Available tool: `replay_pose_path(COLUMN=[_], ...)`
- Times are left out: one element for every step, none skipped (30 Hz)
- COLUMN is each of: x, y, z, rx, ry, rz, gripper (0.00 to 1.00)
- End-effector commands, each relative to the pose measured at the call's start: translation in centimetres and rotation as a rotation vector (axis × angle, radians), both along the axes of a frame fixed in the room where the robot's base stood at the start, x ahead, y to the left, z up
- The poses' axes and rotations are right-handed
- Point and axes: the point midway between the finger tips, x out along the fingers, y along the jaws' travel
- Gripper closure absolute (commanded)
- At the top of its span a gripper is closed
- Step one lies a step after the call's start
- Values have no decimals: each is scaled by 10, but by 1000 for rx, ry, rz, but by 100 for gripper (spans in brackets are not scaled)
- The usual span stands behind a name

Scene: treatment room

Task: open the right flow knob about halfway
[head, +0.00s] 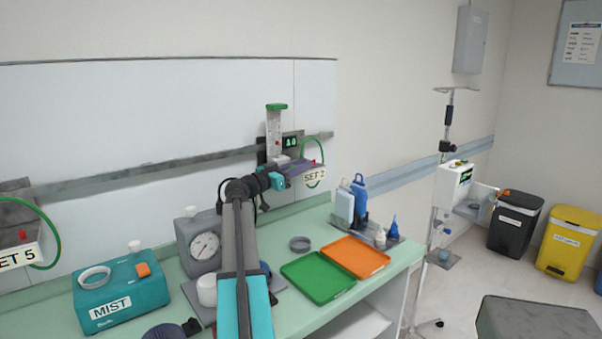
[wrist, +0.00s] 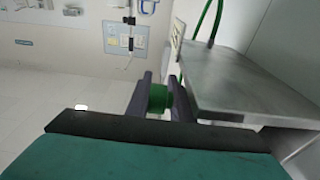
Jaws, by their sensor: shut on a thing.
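The right flowmeter (head: 274,135), a clear upright tube with a green cap, hangs on the wall rail beside a small dark display (head: 291,142) with green digits too small to read surely. A "SET 2" sign (head: 314,175) is just right of it. My gripper (head: 300,166) is at the flowmeter's lower end. In the wrist view my gripper (wrist: 159,102) has its two dark fingers on either side of a round green knob (wrist: 158,97), shut on it. In the head view the knob is hidden behind my gripper and wrist, so its turn cannot be seen.
A grey metal plate (wrist: 245,85) is close on the right in the wrist view, with a green tube (wrist: 204,18) above. Bottles (head: 352,198), a green tray (head: 318,277) and an orange tray (head: 356,257) are on the counter below. A teal MIST box (head: 120,290) is at left.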

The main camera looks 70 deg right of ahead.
Motion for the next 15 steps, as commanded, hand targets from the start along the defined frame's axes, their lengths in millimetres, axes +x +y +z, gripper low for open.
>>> replay_pose_path(x=[-5, -5, -5, -5, -5, -5, -5, -5, -5, -5, -5, -5, -5, -5, -5], y=[2, 2, 2, 2, 2, 2, 2, 2, 3, 3, 2, 2, 3, 2, 2], z=[-6, -6, -5, -5, -4, -4, -4, -4, -4, -4, -4, -4, -4, -5, -4], rx=[1, 1, -1, -2, -2, -3, -2, -2, -2, -2, -2, -2, -1, -1, -2], ry=[-2, -1, 0, 1, 1, 1, 1, 1, 1, 1, 1, 1, 0, 0, 1], rz=[-12, -12, -12, -12, -12, -12, -12, -12, -12, -12, -12, -12, -12, -12, -11], gripper=[100, 100, 100, 100, 100, 100, 100, 100, 100, 100, 100, 100, 76, 71, 66])
